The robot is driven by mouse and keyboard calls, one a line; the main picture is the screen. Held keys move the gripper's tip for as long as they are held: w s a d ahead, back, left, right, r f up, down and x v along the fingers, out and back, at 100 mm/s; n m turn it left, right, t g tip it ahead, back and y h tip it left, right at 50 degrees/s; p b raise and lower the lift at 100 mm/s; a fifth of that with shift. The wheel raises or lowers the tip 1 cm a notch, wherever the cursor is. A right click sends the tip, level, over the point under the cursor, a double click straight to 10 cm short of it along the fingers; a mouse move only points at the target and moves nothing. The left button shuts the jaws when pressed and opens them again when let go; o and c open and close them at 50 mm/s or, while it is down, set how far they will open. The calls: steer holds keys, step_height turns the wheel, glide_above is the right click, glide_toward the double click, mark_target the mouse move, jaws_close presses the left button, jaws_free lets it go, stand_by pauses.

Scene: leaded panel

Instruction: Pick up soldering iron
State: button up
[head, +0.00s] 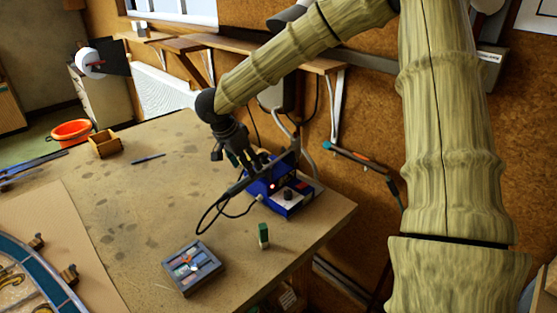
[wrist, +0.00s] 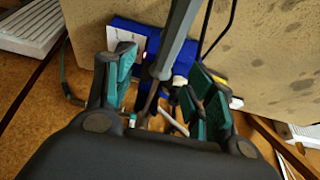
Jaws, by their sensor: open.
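The soldering iron (wrist: 176,40) is a long dark grey rod. In the wrist view it runs between my fingers, in front of the blue soldering station (wrist: 184,62). In the head view the iron (head: 240,184) lies slantwise across the top of the blue station (head: 290,207), with a black cable looping at its lower left. My gripper (head: 250,162) is above the station; its green-padded fingers (wrist: 163,70) are open on either side of the iron. I see no clear contact with the rod. The rod's lower end is partly hidden among the fingers.
The station stands near the right edge of the workbench (head: 160,190), close to the cork wall. A small green block (head: 263,236) and a grey compartment tray (head: 192,268) are in front. A leaded panel (head: 35,280) lies at lower left. The bench's middle is mostly clear.

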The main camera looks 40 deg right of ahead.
mark_target(263, 171)
steer(key=f, duration=0.1)
steer(key=w+f, duration=0.1)
steer(key=w+d+f, duration=0.1)
steer(key=shift+f, duration=0.3)
steer(key=shift+s+d+f+p, duration=0.15)
steer(key=shift+s+d+p, duration=0.05)
steer(key=shift+p, duration=0.25)
steer(key=shift+p+x, duration=0.7)
steer(key=shift+x, duration=1.4)
steer(key=shift+s+d, duration=0.1)
steer(key=shift+s, duration=0.2)
steer(key=shift+w, duration=0.1)
steer(key=c, duration=1)
steer(key=shift+c, duration=0.9)
